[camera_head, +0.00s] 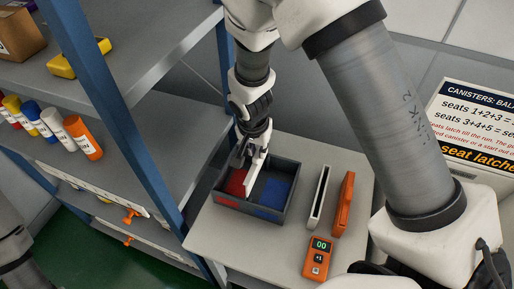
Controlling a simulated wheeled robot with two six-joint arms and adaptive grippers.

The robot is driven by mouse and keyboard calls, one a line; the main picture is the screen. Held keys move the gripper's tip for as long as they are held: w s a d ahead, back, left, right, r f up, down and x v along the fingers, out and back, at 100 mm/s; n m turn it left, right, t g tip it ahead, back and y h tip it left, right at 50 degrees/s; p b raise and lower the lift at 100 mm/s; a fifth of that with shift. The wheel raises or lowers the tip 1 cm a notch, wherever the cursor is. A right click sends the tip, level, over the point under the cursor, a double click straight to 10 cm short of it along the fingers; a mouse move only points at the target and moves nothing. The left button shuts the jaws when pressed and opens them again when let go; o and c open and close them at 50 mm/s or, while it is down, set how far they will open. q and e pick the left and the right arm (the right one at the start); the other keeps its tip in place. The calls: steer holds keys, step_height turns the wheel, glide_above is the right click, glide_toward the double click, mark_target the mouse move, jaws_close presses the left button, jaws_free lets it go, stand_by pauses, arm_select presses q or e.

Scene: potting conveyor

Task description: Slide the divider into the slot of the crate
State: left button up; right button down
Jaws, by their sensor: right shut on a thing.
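The grey crate (283,210) stands on the small light table, with a red floor area on its left and a blue one on its right. The white divider (253,179) is a thin upright panel in the crate's middle, between the red and blue areas. My right gripper (250,152) is over the crate, pointing down, shut on the divider's top. The divider's lower edge is inside the crate walls; I cannot tell whether it sits in the slot, which I cannot make out. My left gripper is out of view; only part of that arm shows at lower left.
Right of the crate, a white-edged dark panel (319,197) and an orange case (343,203) stand on the table (250,245). An orange handheld device (318,257) reads 00. A blue-posted shelf (110,100) with colored canisters is close on the left.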

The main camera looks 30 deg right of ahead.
mark_target(254, 167)
steer(key=shift+b, duration=0.35)
stand_by(0.6)
steer(key=shift+f+b, duration=4.1)
steer(key=shift+f, duration=0.05)
steer(key=c, duration=1)
jaws_free()
steer(key=shift+r, duration=0.1)
steer(key=shift+r, duration=0.1)
steer(key=r, duration=0.3)
steer(key=s+a+r, duration=0.1)
steer(key=r, duration=0.7)
steer(key=shift+s+a, duration=0.35)
steer(key=shift+r, duration=0.25)
